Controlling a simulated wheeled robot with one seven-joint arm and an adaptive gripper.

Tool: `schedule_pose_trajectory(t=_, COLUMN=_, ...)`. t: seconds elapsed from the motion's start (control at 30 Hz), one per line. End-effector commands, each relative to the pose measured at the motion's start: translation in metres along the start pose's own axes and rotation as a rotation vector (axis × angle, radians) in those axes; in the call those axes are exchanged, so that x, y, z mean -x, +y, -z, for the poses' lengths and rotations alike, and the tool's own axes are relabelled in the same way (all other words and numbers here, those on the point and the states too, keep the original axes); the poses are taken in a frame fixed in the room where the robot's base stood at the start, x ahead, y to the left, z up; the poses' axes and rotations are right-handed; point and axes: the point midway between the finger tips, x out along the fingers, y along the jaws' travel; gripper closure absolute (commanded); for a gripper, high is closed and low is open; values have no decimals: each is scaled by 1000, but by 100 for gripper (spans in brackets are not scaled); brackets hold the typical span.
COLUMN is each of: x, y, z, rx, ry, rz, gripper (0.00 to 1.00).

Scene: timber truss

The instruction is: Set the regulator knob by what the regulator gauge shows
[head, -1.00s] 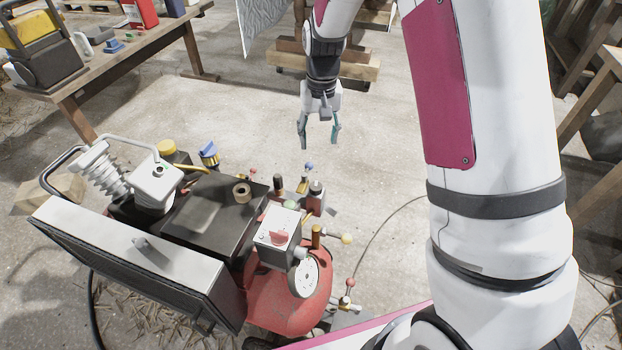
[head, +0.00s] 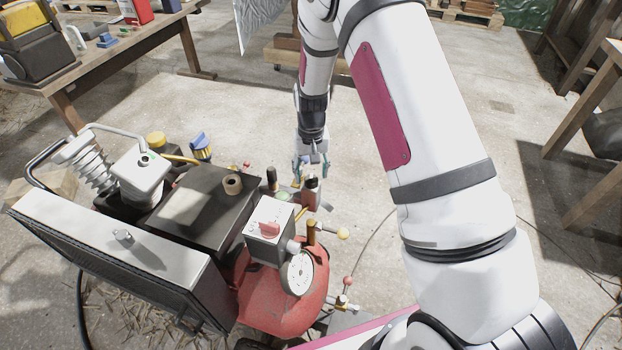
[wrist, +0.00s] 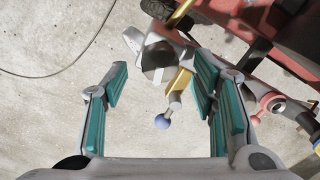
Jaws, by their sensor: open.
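I cannot tell for sure which part is the regulator knob. In the wrist view my gripper (wrist: 158,88) is open, with teal pads apart and nothing held. A grey hexagonal fitting (wrist: 157,62) lies beyond and between the fingertips. A small blue ball on a brass lever (wrist: 162,121) shows between the fingers, and contact cannot be told.
The red tank (head: 275,308) carries a grey box with a red switch (head: 269,229). A yellow-ended lever (head: 342,234) and a red-ended valve (head: 348,281) stick out to the right. A workbench (head: 110,60) stands at upper left. Floor to the right is mostly clear, with a thin hose.

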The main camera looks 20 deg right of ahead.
Motion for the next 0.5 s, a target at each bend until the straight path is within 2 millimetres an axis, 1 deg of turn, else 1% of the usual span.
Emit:
schedule_pose_trajectory(t=0.03, x=-8, y=0, z=0, rx=0, ry=-1, rz=0, gripper=47)
schedule_pose_trajectory(t=0.2, x=-19, y=0, z=0, rx=-1, ry=0, rz=0, gripper=47)
schedule_pose_trajectory(t=0.5, x=-21, y=0, z=0, rx=0, ry=1, rz=0, gripper=47)
